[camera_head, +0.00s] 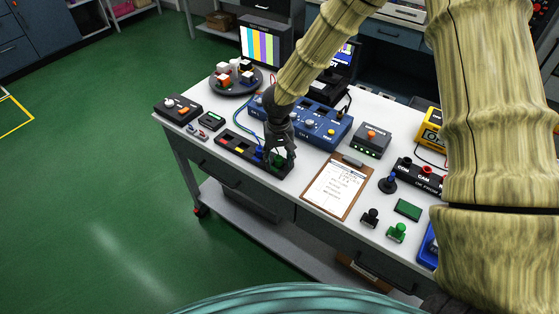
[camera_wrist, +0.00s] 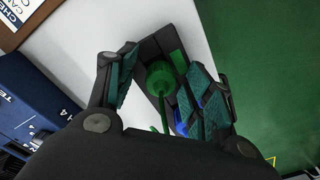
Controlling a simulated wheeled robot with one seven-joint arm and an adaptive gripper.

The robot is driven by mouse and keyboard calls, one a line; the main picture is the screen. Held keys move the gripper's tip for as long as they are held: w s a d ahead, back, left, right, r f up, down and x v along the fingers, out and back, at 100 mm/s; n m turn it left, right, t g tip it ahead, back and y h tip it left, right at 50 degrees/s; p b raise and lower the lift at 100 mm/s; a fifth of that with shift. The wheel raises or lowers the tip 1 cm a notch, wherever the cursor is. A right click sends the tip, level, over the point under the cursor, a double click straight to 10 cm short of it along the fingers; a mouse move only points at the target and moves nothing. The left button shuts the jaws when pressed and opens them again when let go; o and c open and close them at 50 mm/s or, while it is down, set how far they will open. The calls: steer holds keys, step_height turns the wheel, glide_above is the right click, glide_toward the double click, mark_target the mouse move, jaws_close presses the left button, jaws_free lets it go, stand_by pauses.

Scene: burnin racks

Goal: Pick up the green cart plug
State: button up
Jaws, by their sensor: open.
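A green plug with a round head and a thin green stem or cord (camera_wrist: 165,82) sits at one end of a black strip, between my fingers in the wrist view. My gripper (camera_wrist: 160,92) is open around it; whether either finger touches it I cannot tell. In the head view my gripper (camera_head: 280,162) is low over the right end of the black strip (camera_head: 232,143), and a little green shows beside the fingers. Something blue (camera_wrist: 188,110) lies close by the finger on the right in the wrist view.
A blue test box (camera_head: 318,124) stands just behind the strip. A clipboard (camera_head: 338,187) lies to the right. A black knobbed piece (camera_head: 370,217) and a green knobbed piece (camera_head: 397,232) stand near the front edge. A round tray (camera_head: 234,84) holds several blocks.

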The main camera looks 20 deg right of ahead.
steer(key=shift+w, duration=0.1)
steer(key=c, duration=0.8)
steer(key=shift+c, duration=1.4)
steer(key=shift+r, duration=0.15)
